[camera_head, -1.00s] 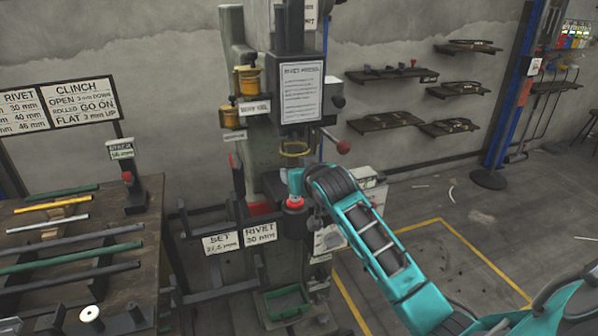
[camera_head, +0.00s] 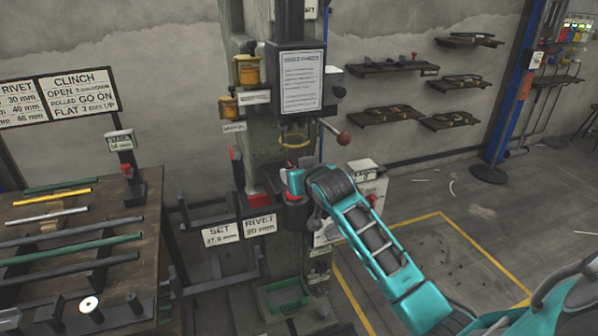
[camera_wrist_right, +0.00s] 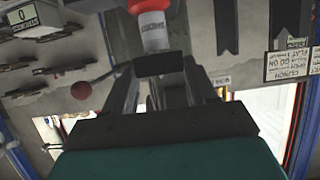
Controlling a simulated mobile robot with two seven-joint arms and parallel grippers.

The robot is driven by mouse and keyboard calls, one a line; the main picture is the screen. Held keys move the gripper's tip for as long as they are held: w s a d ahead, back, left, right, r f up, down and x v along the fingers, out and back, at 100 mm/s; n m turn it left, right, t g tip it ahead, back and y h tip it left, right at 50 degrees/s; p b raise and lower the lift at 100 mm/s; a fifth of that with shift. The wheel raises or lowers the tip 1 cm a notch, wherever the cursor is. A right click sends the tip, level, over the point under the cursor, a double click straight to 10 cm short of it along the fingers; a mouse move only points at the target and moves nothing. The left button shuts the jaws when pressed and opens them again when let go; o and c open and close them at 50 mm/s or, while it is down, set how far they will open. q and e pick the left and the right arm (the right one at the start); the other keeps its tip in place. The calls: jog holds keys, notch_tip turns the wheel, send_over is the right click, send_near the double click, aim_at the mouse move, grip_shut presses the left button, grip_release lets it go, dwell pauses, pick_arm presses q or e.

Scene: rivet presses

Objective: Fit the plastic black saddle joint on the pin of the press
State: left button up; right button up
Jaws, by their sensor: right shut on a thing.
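The press (camera_head: 262,150) is a tall grey column with a sign on its head. My right arm (camera_head: 375,240) reaches in from the right, its wrist in front of the press's lower tooling. In the right wrist view, my right gripper (camera_wrist_right: 160,72) is shut on a small black piece (camera_wrist_right: 160,64), apparently the saddle joint. Just beyond it stands a silver cylinder with lettering (camera_wrist_right: 153,32) and a red collar (camera_wrist_right: 150,5), apparently the pin's post. The piece overlaps the cylinder's near end in the picture; I cannot tell if they touch. My left gripper is not in view.
A table with coloured rods (camera_head: 75,215) stands at the left. A lever with a red knob (camera_head: 343,138) sticks out right of the press head. A yellow ring (camera_head: 295,141) is above my wrist. A green tray (camera_head: 284,294) sits low at the press base.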

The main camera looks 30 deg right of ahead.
jog(key=o, duration=1.1)
jog(key=p+v, duration=0.1)
jog(key=v, duration=1.2)
jog(key=shift+f, duration=0.15)
jog(key=s+a+f+n+y, duration=0.1)
jog(key=s+a+f, duration=0.4)
jog(key=f, duration=0.3)
jog(key=s+a+f+n+g+y, duration=0.1)
jog(key=s+a+f+n+y, duration=0.1)
jog(key=s+a+f, duration=0.4)
jog(key=s+a+f+n+g+y, duration=0.1)
jog(key=s+a+f, duration=0.4)
jog(key=f, duration=0.6)
jog(key=shift+s+a+f+n+y, duration=0.15)
jog(key=shift+s+f+n+y, duration=0.15)
jog(key=shift+n+y, duration=0.3)
